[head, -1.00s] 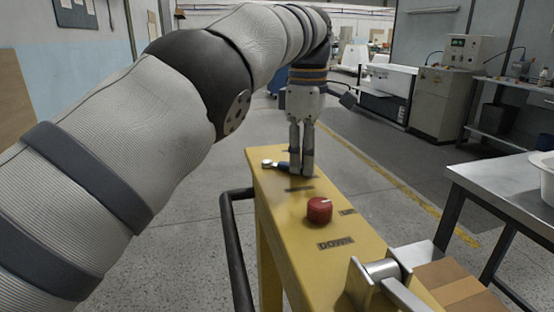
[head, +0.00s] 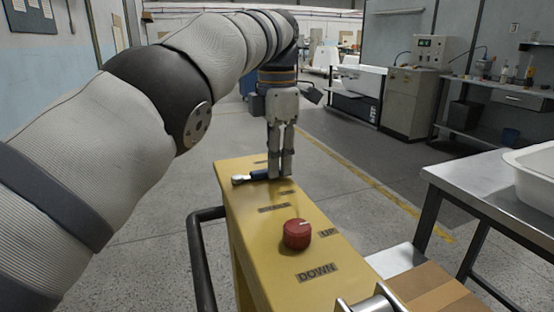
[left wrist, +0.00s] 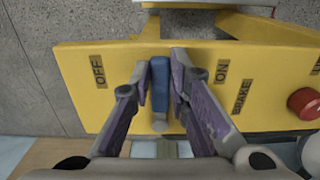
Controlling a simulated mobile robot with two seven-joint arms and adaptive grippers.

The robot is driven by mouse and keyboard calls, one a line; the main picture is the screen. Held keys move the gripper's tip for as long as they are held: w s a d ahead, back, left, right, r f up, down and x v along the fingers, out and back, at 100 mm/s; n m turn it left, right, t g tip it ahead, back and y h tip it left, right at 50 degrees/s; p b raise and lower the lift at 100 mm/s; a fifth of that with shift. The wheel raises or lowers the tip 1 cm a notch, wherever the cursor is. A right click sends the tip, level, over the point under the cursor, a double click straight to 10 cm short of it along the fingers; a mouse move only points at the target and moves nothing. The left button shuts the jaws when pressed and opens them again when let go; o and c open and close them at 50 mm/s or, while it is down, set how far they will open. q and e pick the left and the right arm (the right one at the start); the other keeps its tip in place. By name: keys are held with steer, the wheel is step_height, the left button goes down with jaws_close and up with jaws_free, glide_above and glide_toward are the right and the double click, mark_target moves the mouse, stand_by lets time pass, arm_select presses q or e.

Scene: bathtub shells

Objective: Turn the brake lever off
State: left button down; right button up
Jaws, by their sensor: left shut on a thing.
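The brake lever has a blue handle (head: 258,175) and a silver end (head: 238,180). It sits on the yellow console top (head: 240,195). My left gripper (head: 281,172) points down over the far end of the console and is shut on the lever. In the left wrist view the blue handle (left wrist: 159,88) lies between the two fingers (left wrist: 160,65). There the lever stands about midway between the OFF label (left wrist: 98,72) at left and the ON label (left wrist: 222,70) at right.
A red knob (head: 296,235) stands on the console between UP and DOWN labels. A black rail (head: 198,255) runs along the console's left side. A metal table (head: 480,190) with a white tub (head: 537,175) stands at right. Floor is open beyond the console.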

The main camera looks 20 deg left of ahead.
stand_by(0.4)
arm_select(q)
steer(key=c, duration=1.5)
jaws_free()
